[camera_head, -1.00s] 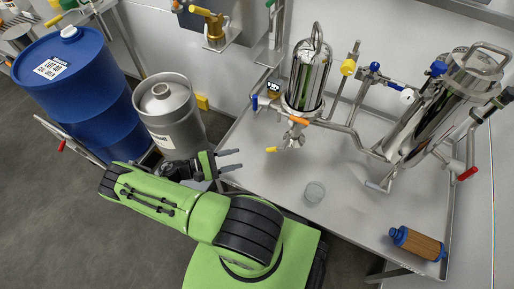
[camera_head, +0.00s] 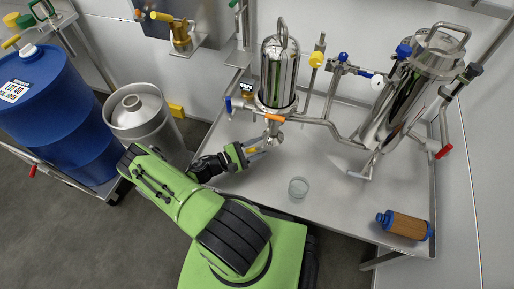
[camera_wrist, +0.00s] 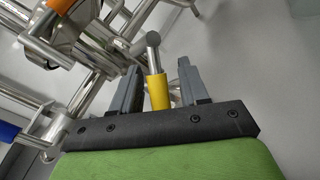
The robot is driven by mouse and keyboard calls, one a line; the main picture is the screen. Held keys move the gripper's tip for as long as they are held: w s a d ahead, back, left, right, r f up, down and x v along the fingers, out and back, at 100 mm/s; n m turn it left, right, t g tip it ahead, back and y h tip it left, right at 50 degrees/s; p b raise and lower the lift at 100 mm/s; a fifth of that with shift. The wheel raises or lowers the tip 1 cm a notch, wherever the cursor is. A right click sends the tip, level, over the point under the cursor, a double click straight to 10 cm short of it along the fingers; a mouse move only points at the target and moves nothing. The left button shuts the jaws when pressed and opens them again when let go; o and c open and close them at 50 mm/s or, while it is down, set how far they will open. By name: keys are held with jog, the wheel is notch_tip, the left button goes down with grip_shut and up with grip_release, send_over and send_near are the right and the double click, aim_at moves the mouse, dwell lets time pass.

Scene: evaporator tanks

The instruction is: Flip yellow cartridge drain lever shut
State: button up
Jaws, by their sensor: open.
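The yellow drain lever (camera_wrist: 157,90) shows in the wrist view as a yellow grip on a metal stem, between the two fingers of my gripper (camera_wrist: 153,85). The fingers are open, with a gap to each side of the lever. In the head view my gripper (camera_head: 262,149) is at the drain under the small steel cartridge housing (camera_head: 281,75); the lever (camera_head: 252,151) is mostly hidden there by the fingers.
An orange lever (camera_head: 264,118) and a blue lever (camera_head: 229,104) sit close above my gripper. A glass beaker (camera_head: 298,187) stands on the steel table (camera_head: 335,205) to the right. A brown filter cartridge (camera_head: 407,225) lies at the front right.

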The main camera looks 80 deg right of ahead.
grip_shut()
